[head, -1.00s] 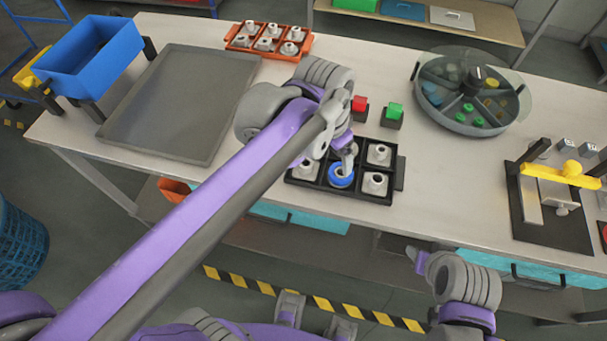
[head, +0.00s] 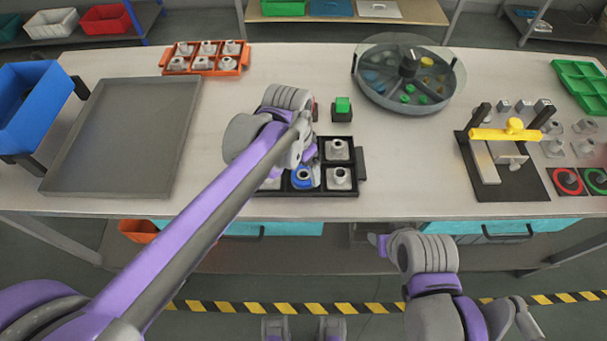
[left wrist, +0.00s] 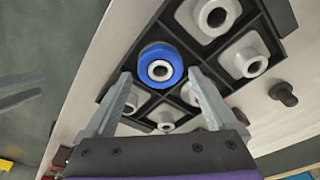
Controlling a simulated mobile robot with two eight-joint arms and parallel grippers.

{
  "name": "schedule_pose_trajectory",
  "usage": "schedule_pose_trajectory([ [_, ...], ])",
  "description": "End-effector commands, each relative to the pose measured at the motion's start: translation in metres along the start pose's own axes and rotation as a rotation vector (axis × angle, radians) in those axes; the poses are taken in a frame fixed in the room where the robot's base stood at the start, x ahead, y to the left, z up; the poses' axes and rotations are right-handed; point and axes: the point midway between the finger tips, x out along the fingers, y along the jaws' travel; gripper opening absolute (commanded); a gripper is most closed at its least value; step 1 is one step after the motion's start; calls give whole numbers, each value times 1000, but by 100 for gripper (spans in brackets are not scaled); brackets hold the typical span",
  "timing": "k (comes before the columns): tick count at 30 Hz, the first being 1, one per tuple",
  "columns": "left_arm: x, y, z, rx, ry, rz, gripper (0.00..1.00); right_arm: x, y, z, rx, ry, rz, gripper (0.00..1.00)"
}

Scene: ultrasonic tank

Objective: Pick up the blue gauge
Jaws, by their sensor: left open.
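The blue gauge (head: 301,182) is a round blue ring with a pale, hollow centre. It sits in the front middle compartment of a black divided tray (head: 349,193) on the bench. My left gripper (head: 309,166) is over the tray, close to the gauge, and partly hides it in the head view. In the left wrist view, the open left gripper (left wrist: 160,76) has one finger on each side of the blue gauge (left wrist: 147,57), with nothing gripped. Whether the fingers touch it is unclear. My right gripper (head: 379,243) is in front of the bench, away from the tray; its jaws are unclear.
Grey-white fittings (head: 340,177) fill neighbouring compartments. A green-topped block (head: 342,109) stands behind the tray. An orange rack (head: 205,64), a grey flat tray (head: 125,140), a round clear-lidded tank (head: 408,100) and a yellow-barred fixture (head: 505,134) surround it.

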Motion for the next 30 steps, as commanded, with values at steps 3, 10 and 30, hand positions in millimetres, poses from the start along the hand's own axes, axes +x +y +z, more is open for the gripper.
schedule_pose_trajectory([
  [3,14,0,0,0,0,0,91,1,0,1,0,-1,0,50],
  [10,19,0,0,-1,0,0,91,1,0,1,0,-1,0,50],
  [30,18,0,0,-1,0,0,2,1,0,1,0,-1,0,50],
])
